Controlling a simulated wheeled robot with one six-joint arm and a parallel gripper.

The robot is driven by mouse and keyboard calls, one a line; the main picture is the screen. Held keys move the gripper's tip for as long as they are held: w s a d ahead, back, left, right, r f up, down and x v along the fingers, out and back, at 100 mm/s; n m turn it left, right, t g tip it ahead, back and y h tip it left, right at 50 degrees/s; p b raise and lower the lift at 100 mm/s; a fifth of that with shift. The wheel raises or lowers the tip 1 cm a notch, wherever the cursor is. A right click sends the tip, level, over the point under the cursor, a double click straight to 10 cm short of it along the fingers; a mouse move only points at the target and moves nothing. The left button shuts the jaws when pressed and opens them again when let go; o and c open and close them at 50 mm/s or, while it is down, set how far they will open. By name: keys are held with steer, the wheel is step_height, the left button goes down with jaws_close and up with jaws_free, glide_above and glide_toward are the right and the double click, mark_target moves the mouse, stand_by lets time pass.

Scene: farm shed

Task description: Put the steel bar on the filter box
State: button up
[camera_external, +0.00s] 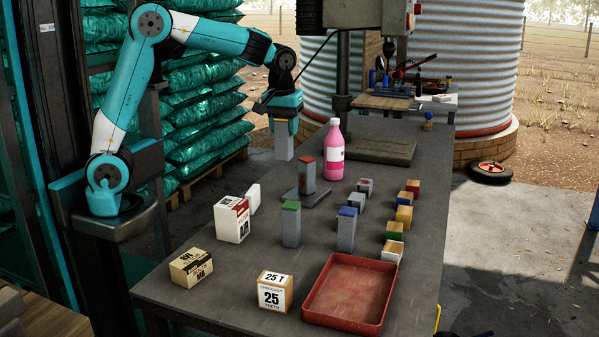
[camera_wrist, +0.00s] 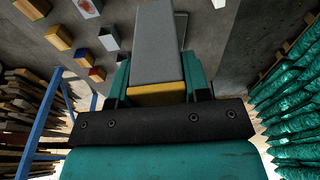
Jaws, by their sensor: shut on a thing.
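My gripper (camera_external: 284,108) is shut on a grey steel bar (camera_external: 284,142), which hangs upright below it, near the left edge of the bench. In the wrist view the bar (camera_wrist: 158,45) stretches away from between the jaws, with a yellow end (camera_wrist: 157,94) at the jaws. A white box with a red top edge (camera_external: 232,220) stands on the left of the bench, nearer the camera than my gripper; it looks like the filter box, but its print is too small to read. Its top appears bare.
Upright grey bars with red (camera_external: 306,172), green (camera_external: 291,226) and blue (camera_external: 346,232) tops stand mid-bench. A pink bottle (camera_external: 334,152) stands behind. A tan box (camera_external: 191,267), a "25 T" box (camera_external: 275,292) and a red tray (camera_external: 313,296) lie nearer. Small blocks (camera_external: 404,214) line the right.

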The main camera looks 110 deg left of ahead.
steer(key=shift+r, duration=0.5)
steer(key=p, duration=0.1)
steer(key=r+p, duration=0.1)
steer(key=p, duration=0.1)
steer(key=shift+s+d+r, duration=0.1)
steer(key=shift+s+d, duration=0.05)
steer(key=shift+d, duration=0.15)
steer(key=s+d+r+n+p, duration=0.4)
steer(key=s+d+r+p, duration=0.6)
steer(key=p, duration=1.7)
steer(key=shift+g, duration=0.3)
steer(key=f, duration=0.7)
steer(key=d+f+p, duration=0.1)
steer(key=f, duration=0.6)
steer(key=f+p, duration=0.1)
steer(key=f, duration=0.6)
steer(key=shift+w+d+f, duration=0.1)
steer(key=shift+d, duration=0.1)
steer(key=shift+f, duration=0.1)
steer(key=o, duration=1.1)
